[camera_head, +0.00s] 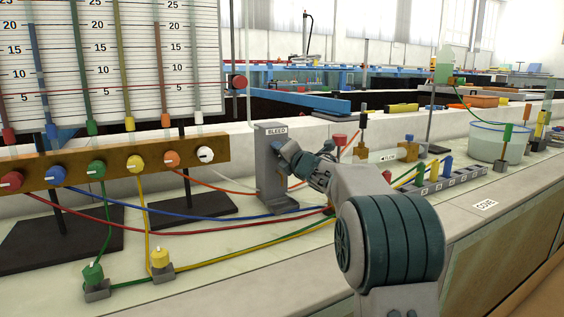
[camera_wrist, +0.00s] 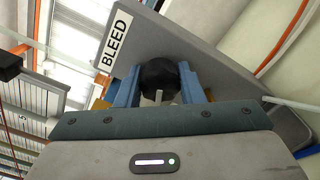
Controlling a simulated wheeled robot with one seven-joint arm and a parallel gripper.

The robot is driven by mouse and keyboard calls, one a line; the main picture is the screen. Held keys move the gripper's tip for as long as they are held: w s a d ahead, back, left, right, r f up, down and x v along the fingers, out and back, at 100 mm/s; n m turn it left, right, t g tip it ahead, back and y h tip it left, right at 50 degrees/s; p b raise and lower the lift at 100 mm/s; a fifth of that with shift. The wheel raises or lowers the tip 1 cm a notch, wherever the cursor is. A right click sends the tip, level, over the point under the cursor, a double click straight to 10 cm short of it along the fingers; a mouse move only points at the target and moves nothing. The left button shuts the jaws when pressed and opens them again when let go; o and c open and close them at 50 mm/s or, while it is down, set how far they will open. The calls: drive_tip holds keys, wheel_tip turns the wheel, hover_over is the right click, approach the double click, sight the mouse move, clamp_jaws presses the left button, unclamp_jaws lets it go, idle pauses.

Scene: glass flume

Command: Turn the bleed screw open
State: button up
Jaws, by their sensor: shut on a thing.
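The bleed screw is a round black knob with a pale mark on its face (camera_wrist: 159,80). It sits on the grey upright block labelled BLEED, seen in the head view (camera_head: 270,180) and in the wrist view (camera_wrist: 205,42). My gripper (camera_wrist: 160,88) has its two blue fingers on either side of the knob and is shut on it. In the head view my gripper (camera_head: 284,149) reaches the block from the right, and the knob is hidden behind it. How far the screw is turned I cannot tell.
A wooden rail with coloured knobs (camera_head: 130,165) and tubes stands on the left. Coloured hoses (camera_head: 210,262) cross the bench around the block's foot. A grey strip with coloured levers (camera_head: 445,182) and a clear water tub (camera_head: 497,143) stand to the right.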

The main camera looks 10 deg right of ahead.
drive_tip(key=shift+n+b, duration=0.4)
drive_tip(key=shift+n, duration=0.2)
drive_tip(key=o, duration=1)
drive_tip(key=shift+a, duration=0.1)
drive_tip(key=v, duration=1.3)
drive_tip(key=shift+s+p, duration=0.3)
drive_tip(key=shift+s, duration=0.05)
drive_tip(key=shift+r, duration=0.15)
